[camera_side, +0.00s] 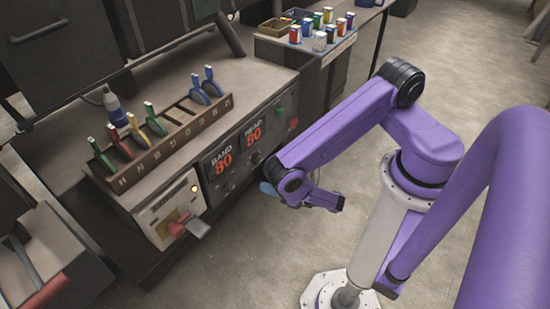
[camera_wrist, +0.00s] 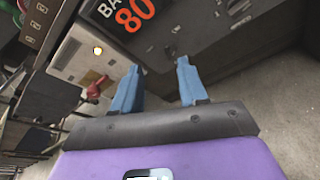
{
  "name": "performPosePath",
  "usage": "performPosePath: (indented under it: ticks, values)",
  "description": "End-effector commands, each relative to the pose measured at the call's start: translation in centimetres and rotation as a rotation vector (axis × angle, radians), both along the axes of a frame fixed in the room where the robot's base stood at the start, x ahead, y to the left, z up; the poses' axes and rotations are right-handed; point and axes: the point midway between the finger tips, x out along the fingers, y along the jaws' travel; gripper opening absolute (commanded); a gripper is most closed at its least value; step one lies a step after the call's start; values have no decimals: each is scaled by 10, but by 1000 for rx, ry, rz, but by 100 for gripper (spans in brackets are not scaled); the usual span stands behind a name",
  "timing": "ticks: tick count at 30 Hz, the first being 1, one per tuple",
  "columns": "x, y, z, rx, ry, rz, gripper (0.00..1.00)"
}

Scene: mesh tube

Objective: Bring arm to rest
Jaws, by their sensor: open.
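My purple arm is bent over the floor in front of the workbench in the side view. My gripper (camera_wrist: 157,84) shows in the wrist view as two blue fingers set well apart with nothing between them. In the side view my gripper (camera_side: 268,188) is small and partly hidden by my own wrist, close to the console front. The console (camera_side: 235,150) carries two panels reading "BAND 80" and "READ 80"; in the wrist view its front lies just beyond my fingertips.
A slotted rack (camera_side: 165,138) on the bench holds several coloured-handled items. A red knob (camera_side: 178,229) and a grey lever (camera_side: 197,228) stick out from the lower left console. A blue-white bottle (camera_side: 114,105) stands behind. Open floor (camera_side: 250,265) lies in front.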

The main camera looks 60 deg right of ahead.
Motion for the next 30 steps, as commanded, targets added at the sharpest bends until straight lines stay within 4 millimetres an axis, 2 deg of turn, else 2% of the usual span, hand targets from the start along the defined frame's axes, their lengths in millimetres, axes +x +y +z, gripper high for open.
performPosePath:
  ticks: [1, 6, 14, 21, 30]
  values:
    - [10, 8, 17, 1, -38, -43, 43]
    - [33, 16, 72, -20, -140, -223, 43]
    - [43, 10, 152, -11, -201, -528, 43]
    - [27, -7, 212, 46, -155, -811, 43]
    - [-16, -26, 263, 185, 31, -1122, 43]
